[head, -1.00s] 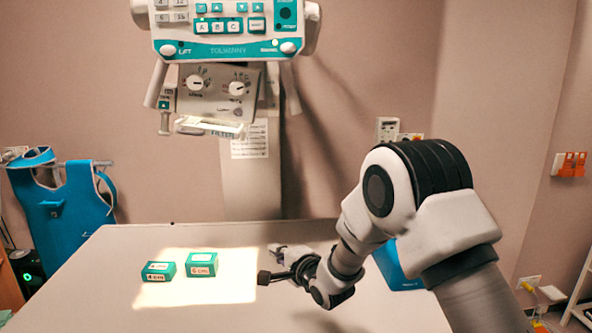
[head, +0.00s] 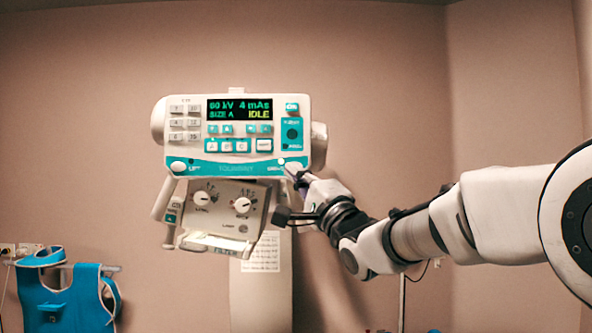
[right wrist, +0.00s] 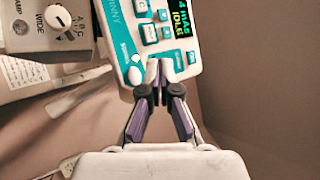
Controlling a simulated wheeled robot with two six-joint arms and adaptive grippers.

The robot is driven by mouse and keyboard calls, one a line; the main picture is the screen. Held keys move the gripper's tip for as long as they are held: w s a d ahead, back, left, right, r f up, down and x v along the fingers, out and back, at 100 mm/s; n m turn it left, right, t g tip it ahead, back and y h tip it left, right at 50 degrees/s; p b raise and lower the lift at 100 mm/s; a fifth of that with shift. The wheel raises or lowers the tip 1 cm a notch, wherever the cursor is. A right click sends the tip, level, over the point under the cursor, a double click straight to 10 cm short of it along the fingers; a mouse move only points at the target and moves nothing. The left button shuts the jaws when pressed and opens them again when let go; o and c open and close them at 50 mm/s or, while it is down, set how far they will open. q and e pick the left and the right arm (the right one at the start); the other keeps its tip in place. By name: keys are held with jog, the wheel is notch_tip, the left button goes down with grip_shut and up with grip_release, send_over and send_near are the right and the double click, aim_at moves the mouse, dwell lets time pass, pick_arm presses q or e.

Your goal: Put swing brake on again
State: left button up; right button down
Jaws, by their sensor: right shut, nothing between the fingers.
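The control panel (head: 238,172) hangs on the tube head, with white oval buttons at its two lower corners. The left one (head: 178,166) is marked LIFT. The right one (head: 295,166) has a small label beside it that I take for the swing brake's. My right gripper (head: 293,174) is at that lower right corner, shut and empty. In the right wrist view, the closed fingertips (right wrist: 157,68) are just beside the white oval button (right wrist: 135,76), over the panel's edge. I cannot tell whether they touch it. My left gripper is not in view.
The display (head: 240,108) reads 60 kV, 4 mAs, SIZE A, IDLE. Below the panel is the collimator box (head: 222,205) with two knobs and a handle at its left. A blue apron (head: 70,295) hangs at the lower left. The wall right of the panel is bare.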

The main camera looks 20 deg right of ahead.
jog(key=w+d+r+p, duration=0.1)
jog(key=w+d+p, duration=0.1)
jog(key=w+p, duration=0.3)
jog(key=w, duration=0.3)
jog(key=shift+d+p, duration=0.25)
jog(key=shift+p, duration=0.1)
dwell(0.3)
jog(key=shift+r, duration=0.1)
dwell(1.1)
jog(key=shift+w+d+p, duration=0.1)
jog(key=shift+w+p, duration=0.3)
